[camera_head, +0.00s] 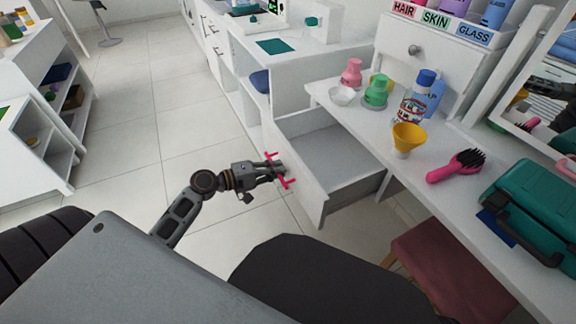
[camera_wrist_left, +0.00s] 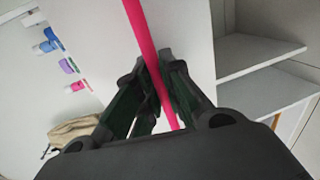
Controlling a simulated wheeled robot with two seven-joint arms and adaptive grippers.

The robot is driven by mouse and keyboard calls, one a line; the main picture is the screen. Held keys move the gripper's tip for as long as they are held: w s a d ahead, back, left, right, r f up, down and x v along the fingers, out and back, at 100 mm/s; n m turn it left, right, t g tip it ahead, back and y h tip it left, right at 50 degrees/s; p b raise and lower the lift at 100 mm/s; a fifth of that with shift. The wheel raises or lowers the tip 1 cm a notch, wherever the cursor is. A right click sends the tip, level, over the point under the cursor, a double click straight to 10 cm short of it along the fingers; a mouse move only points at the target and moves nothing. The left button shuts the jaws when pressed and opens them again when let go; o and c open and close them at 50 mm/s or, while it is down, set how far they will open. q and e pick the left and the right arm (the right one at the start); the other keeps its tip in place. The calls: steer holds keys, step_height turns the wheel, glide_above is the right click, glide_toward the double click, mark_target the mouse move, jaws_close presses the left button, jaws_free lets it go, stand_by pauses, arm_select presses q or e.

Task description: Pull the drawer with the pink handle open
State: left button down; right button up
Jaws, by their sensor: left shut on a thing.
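A white drawer (camera_head: 314,194) under the dressing counter stands pulled out, and its empty grey interior shows in the head view. Its pink handle (camera_head: 289,183) is on the front panel. In the wrist view the pink handle (camera_wrist_left: 138,22) runs as a bar between the fingers. My left gripper (camera_head: 278,172) is shut on the handle, with its fingers on both sides of the bar. It partly hides the middle of the handle. In the wrist view the left gripper (camera_wrist_left: 155,95) fills the lower middle. My right gripper is not in view.
The counter above holds a pink hairbrush (camera_head: 456,166), a yellow funnel (camera_head: 408,137), several bottles and a teal case (camera_head: 530,205). A dark red stool (camera_head: 440,262) stands under the counter. The tiled floor (camera_head: 120,130) left of the drawer is clear.

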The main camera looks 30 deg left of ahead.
arm_select(q)
steer(key=shift+s+a+f, duration=0.1)
steer(key=shift+s+a, duration=0.4)
steer(key=shift+s, duration=0.2)
steer(key=shift+s+a, duration=0.45)
steer(key=shift+s, duration=0.2)
steer(key=c, duration=1.5)
jaws_free()
steer(key=shift+a, duration=0.1)
steer(key=shift+v, duration=5.9)
steer(key=shift+s, duration=0.1)
